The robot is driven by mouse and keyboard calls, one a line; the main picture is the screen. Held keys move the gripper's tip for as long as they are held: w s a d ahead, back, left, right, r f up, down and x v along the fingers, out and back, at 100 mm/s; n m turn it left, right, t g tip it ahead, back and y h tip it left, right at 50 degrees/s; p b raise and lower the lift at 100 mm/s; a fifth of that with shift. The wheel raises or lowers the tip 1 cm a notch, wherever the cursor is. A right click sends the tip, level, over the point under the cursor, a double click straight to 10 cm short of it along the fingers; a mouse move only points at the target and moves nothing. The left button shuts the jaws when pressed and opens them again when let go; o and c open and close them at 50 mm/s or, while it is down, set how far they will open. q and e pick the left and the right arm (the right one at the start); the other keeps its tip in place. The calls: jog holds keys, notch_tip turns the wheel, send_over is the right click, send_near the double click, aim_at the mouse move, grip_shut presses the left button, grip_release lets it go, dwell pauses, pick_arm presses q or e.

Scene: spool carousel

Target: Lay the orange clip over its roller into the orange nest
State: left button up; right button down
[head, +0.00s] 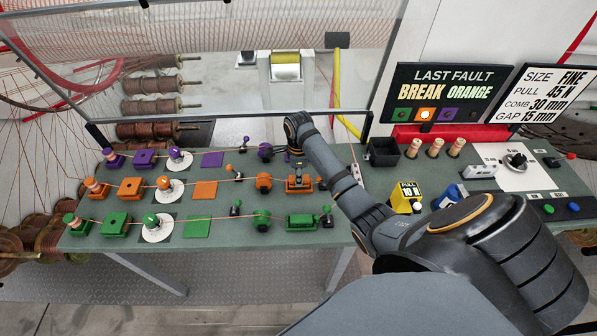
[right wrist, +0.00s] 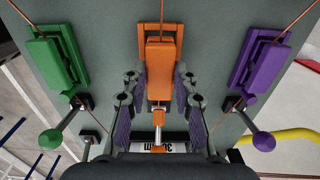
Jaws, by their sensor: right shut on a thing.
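My right gripper (right wrist: 160,80) is shut on the orange clip (right wrist: 160,58), with a purple-padded finger on each side of it. The clip is over the orange nest (right wrist: 145,32), whose frame shows around its far end. I cannot tell whether the clip touches the nest floor. An orange wire runs to it from the top. A silver rod with an orange end (right wrist: 158,148) stands between the fingers, nearer the camera. In the head view the orange nest (head: 299,188) is beside my right forearm. I cannot make out the roller clearly. My left gripper is not in view.
The green clip station (right wrist: 57,60) and purple clip station (right wrist: 262,65) flank the orange one, each with a ball-ended lever close by. A black bin (head: 382,152), several wooden spools and a yellow PULL gauge (head: 406,197) stand right of my arm.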

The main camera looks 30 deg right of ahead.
jog(key=shift+f, duration=0.9)
jog(key=c, duration=1)
grip_release()
jog(key=shift+r, duration=0.1)
notch_tip(320, 180, up, 8)
jog(key=shift+f, duration=0.25)
jog(key=shift+f, duration=0.1)
